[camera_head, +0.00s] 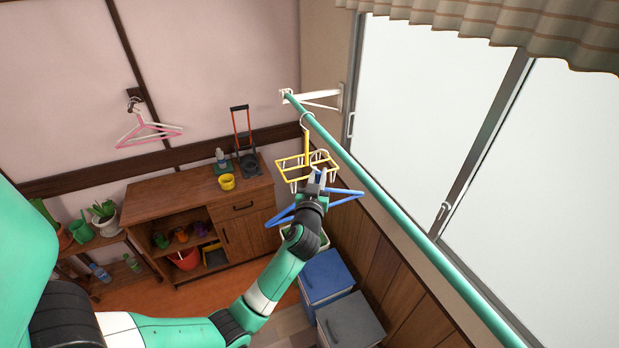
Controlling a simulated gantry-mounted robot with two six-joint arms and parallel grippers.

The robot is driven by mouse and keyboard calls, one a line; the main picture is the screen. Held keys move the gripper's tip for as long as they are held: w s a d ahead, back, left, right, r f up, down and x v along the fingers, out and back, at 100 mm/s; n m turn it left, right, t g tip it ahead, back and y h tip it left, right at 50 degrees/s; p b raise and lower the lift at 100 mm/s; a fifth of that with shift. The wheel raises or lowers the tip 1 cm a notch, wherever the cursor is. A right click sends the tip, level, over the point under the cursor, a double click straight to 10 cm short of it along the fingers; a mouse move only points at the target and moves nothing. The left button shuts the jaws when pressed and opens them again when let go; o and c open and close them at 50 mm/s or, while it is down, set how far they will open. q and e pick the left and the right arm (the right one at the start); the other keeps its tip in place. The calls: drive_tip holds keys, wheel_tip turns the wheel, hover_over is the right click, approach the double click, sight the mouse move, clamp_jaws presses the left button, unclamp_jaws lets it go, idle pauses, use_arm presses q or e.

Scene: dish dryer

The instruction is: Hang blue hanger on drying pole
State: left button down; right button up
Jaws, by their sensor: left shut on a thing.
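The blue hanger (346,196) is held by my left gripper (318,184), which is shut on its upper part. The hanger's arms slope out on both sides of the gripper, and its hook is hard to make out there. The green drying pole (400,211) runs from the wall bracket at the back toward the lower right. The hanger is to the left of the pole; I cannot tell its exact distance. My right gripper is not in view.
A yellow clip rack (292,162) hangs from the pole's far end, close behind my gripper. A pink hanger (150,131) hangs on the left wall. A wooden cabinet (165,192) and blue bin (326,275) stand below. The nearer pole stretch is bare, beside the window.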

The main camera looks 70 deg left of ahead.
use_arm(q)
drive_tip(key=w, duration=0.4)
drive_tip(key=shift+a, duration=0.15)
drive_tip(key=shift+w+b, duration=0.45)
drive_tip(key=shift+w+a+f+b, duration=0.1)
drive_tip(key=shift+w+a+b, duration=0.1)
drive_tip(key=shift+w+b, duration=0.95)
drive_tip(key=shift+w+f+b, duration=0.25)
drive_tip(key=shift+f+b, duration=0.55)
drive_tip(key=shift+f, duration=0.15)
